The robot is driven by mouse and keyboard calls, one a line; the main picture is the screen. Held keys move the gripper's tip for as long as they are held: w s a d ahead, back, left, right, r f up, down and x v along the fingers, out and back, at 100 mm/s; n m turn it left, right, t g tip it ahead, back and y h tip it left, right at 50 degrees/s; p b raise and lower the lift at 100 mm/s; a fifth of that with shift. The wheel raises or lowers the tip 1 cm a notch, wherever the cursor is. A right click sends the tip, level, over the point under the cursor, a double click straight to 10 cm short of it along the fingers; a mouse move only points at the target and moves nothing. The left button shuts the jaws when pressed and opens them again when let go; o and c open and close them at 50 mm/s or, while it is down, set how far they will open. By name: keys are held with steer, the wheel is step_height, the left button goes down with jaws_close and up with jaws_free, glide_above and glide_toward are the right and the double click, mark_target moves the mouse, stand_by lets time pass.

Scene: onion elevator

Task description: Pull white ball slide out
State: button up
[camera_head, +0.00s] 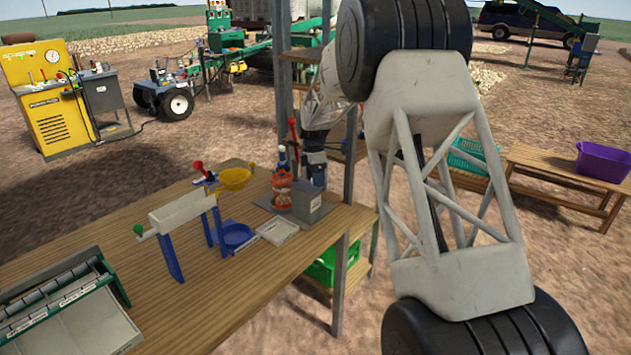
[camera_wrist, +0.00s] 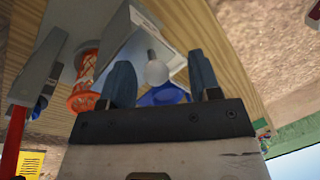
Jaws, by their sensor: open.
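In the wrist view, a white ball knob (camera_wrist: 157,73) sits on the end of a short grey rod that comes out of a grey box (camera_wrist: 122,45). My gripper (camera_wrist: 160,66) is open, with one dark blue finger on either side of the ball. I cannot tell whether either finger touches it. My gripper (camera_head: 316,170) is just behind the box there. The ball is hidden in that view.
A red-handled lever (camera_head: 293,130) rises beside the box. The table's front right is clear.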

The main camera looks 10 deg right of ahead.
steer(key=shift+r, duration=2.25)
steer(key=shift+s+d+r, duration=0.1)
steer(key=shift+s+r, duration=0.3)
steer(key=s+d+r+m+t, duration=0.1)
steer(key=s+d+r+m, duration=0.15)
steer(key=s+r, duration=0.45)
steer(key=s+d+r+m+t, duration=0.15)
steer(key=s+m, duration=0.25)
steer(key=s, duration=0.8)
steer(key=s+d+r+m, duration=0.1)
steer(key=s+r+m, duration=0.35)
steer(key=s, duration=0.45)
steer(key=s+d+f+m+t, duration=0.1)
steer(key=s+m, duration=0.3)
steer(key=s, duration=1.1)
steer(key=s+d+f+m+t, duration=0.1)
steer(key=s+m, duration=0.4)
steer(key=s, duration=1.1)
steer(key=shift+s+f, duration=0.15)
steer(key=shift+f, duration=0.75)
